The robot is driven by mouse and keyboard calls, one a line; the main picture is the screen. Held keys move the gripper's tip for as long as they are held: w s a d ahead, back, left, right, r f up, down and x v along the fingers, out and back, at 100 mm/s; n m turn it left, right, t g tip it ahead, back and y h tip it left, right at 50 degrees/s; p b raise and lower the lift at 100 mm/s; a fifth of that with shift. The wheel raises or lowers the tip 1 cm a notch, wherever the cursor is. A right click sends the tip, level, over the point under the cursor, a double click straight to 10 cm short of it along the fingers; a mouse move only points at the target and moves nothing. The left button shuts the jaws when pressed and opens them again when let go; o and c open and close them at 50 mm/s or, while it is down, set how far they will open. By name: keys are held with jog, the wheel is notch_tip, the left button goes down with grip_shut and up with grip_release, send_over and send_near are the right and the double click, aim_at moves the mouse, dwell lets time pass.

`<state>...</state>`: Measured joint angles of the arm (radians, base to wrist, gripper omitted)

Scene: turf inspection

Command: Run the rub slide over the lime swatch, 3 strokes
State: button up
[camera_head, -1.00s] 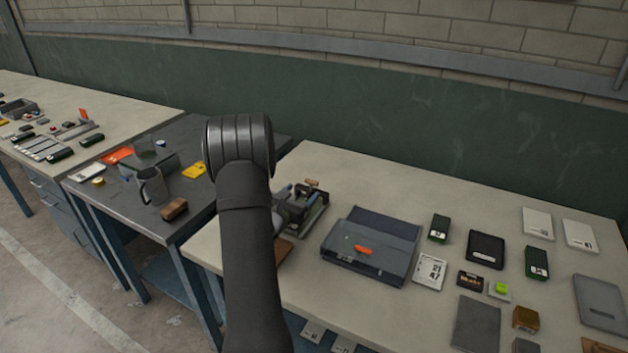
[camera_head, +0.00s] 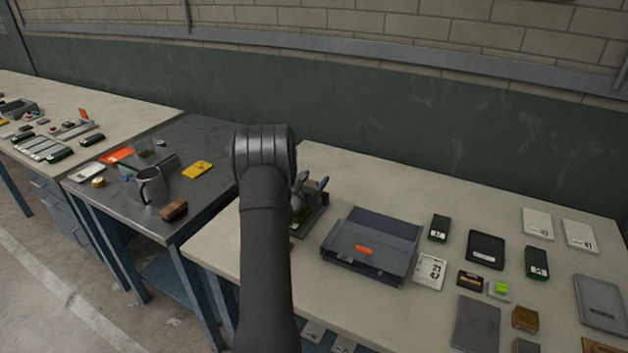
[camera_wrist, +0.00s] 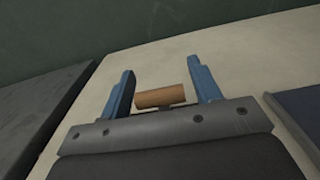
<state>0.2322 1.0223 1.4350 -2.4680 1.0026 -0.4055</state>
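The rub rig (camera_head: 313,218) stands at the left part of the pale bench, partly hidden by my arm. A dark green patch shows on its bed in the head view. A wooden cylindrical handle (camera_wrist: 160,97) on a dark post, apparently the rub slide's, lies crosswise between my blue fingers in the wrist view. My gripper (camera_head: 312,184) is at the rig with its fingers wide apart; narrow gaps seem to show at the handle's ends. A bright lime piece (camera_head: 501,288) sits on a small pale pad at the right.
A dark grey case (camera_head: 370,247) with an orange latch stands just right of the rig. Several dark and white boxes and cards lie farther right. The bench behind the case is clear.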

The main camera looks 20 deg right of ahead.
jog(key=c, duration=0.9)
jog(key=shift+o, duration=0.2)
jog(key=v, duration=1.2)
jog(key=shift+s+a, duration=0.15)
jog(key=shift+a, duration=0.05)
jog(key=o, duration=1.4)
jog(key=v, duration=1.7)
jog(key=shift+s+a+r, duration=0.1)
jog(key=shift+s+a, duration=0.05)
jog(key=shift+s, duration=0.05)
jog(key=shift+w, duration=0.1)
jog(key=x, duration=1.7)
jog(key=shift+w+d, duration=0.2)
jog(key=shift+d, duration=0.05)
